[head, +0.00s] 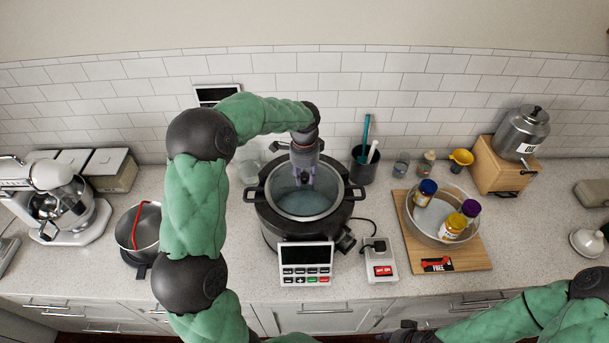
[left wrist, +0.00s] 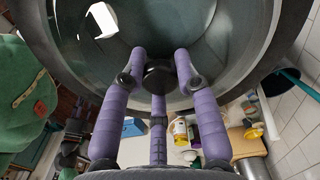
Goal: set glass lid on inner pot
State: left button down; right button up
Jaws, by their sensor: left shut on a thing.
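The glass lid (head: 289,201), clear with a pale metal rim, is over the dark cooker (head: 272,232) in the head view. My left gripper (head: 304,179) is above the lid's middle, pointing down. In the left wrist view its purple fingers (left wrist: 158,85) are closed around the lid's dark knob (left wrist: 160,74), and the glass lid (left wrist: 220,40) fills the top. The inner pot is mostly hidden under the lid, and I cannot tell whether the rims touch. My right gripper (head: 404,334) is at the bottom edge of the head view, and its fingers are unclear.
A control panel (head: 306,264) is at the cooker's front. A wooden board (head: 463,258) with a bowl of jars is to the right. A dark utensil holder (head: 363,169) stands behind right.

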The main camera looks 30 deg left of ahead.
aim_at(305, 175)
pick_arm(q)
jog(key=shift+f, duration=0.3)
dwell(0.5)
jog(key=shift+c, duration=1.4)
grip_release()
jog(key=shift+r+p, duration=2.2)
jog(key=shift+r, duration=1.35)
jog(key=shift+f, duration=0.1)
